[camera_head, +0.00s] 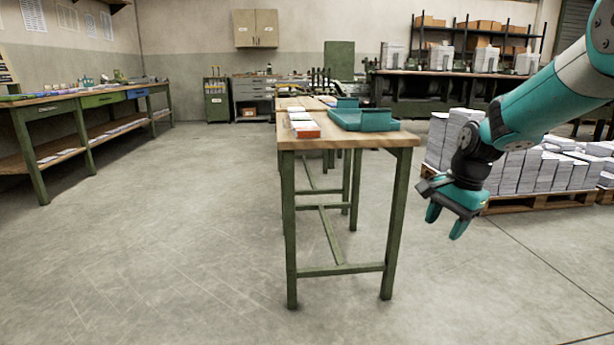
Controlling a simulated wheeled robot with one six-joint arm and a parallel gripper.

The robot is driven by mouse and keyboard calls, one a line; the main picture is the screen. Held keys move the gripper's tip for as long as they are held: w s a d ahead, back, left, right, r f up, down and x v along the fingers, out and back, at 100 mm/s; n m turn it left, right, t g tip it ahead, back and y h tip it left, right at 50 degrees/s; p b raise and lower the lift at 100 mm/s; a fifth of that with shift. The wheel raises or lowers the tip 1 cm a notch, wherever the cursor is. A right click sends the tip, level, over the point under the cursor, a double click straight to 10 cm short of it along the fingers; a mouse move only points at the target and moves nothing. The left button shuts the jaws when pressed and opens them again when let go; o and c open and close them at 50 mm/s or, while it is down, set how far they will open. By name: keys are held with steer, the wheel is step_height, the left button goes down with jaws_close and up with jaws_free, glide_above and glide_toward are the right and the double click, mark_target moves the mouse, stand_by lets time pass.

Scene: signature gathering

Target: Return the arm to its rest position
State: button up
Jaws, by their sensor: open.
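My gripper (446,226) hangs at the end of my teal and black arm, which reaches in from the right edge. It points downward, to the right of the wooden-topped table and apart from it. Its two teal fingers are spread and nothing is between them. Clear floor shows below it.
The table (350,143) has green legs and holds a teal tray (363,121) and several white paper stacks (302,123). Pallets of paper (530,172) stand behind my gripper at right. A long workbench (62,100) lines the left wall. The floor (170,220) at left is clear.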

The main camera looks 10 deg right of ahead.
steer(key=s+a+r+n+y+p, duration=0.1)
steer(key=s+a+r+n, duration=0.2)
steer(key=a, duration=0.4)
steer(key=s+a+r+n, duration=0.2)
steer(key=s+a+n, duration=0.15)
steer(key=a, duration=0.25)
steer(key=s+a+r+n+g+y+p, duration=0.1)
steer(key=s+a+n, duration=0.6)
steer(key=s, duration=0.2)
steer(key=s+a+r+n+g+y+p, duration=0.1)
steer(key=s+a+r+n, duration=0.1)
steer(key=s+a+n, duration=0.6)
step_height(320, 180, up, 38)
steer(key=s+d+p, duration=0.1)
steer(key=p, duration=3.7)
steer(key=shift+s, duration=0.35)
steer(key=shift+d+f, duration=0.1)
